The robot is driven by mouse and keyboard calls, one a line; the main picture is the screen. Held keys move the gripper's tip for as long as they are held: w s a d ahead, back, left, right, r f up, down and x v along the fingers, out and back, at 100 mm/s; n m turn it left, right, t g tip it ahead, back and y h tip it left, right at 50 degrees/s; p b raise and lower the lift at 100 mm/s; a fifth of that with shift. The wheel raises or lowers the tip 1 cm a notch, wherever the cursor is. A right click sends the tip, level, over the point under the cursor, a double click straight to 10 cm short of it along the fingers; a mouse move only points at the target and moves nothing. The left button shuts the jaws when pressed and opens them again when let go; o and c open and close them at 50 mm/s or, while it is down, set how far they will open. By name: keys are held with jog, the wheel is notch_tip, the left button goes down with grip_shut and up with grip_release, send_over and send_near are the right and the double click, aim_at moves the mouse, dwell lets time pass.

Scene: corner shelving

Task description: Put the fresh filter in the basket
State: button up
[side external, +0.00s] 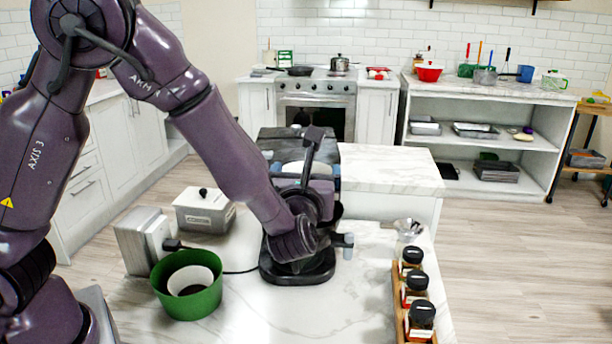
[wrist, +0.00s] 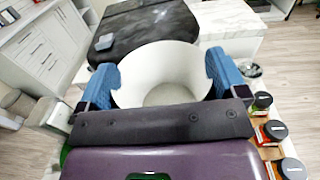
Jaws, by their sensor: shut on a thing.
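A white, round, open-topped filter (wrist: 165,72) sits between the blue fingers of my gripper (wrist: 160,88) in the wrist view. The fingers press on its left and right sides. In the side view my gripper (side external: 305,172) holds the filter (side external: 292,167) up, above and behind a black machine with a round base (side external: 297,274). My arm hides much of that machine, and I cannot make out the basket. A green bowl (side external: 172,300) stands on the counter at the left, with a white cup-shaped piece (side external: 204,277) in it, dark inside.
A grey box-like device (side external: 140,240) and a lidded metal tin (side external: 205,212) stand behind the green bowl. A wooden rack of spice jars (side external: 419,318) lines the right edge, with a small metal cup (side external: 408,230) behind it. The marble counter (side external: 345,305) is clear in front.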

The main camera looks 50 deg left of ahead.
jog(key=shift+f, duration=0.6)
jog(key=o, duration=0.6)
jog(key=shift+r, duration=0.1)
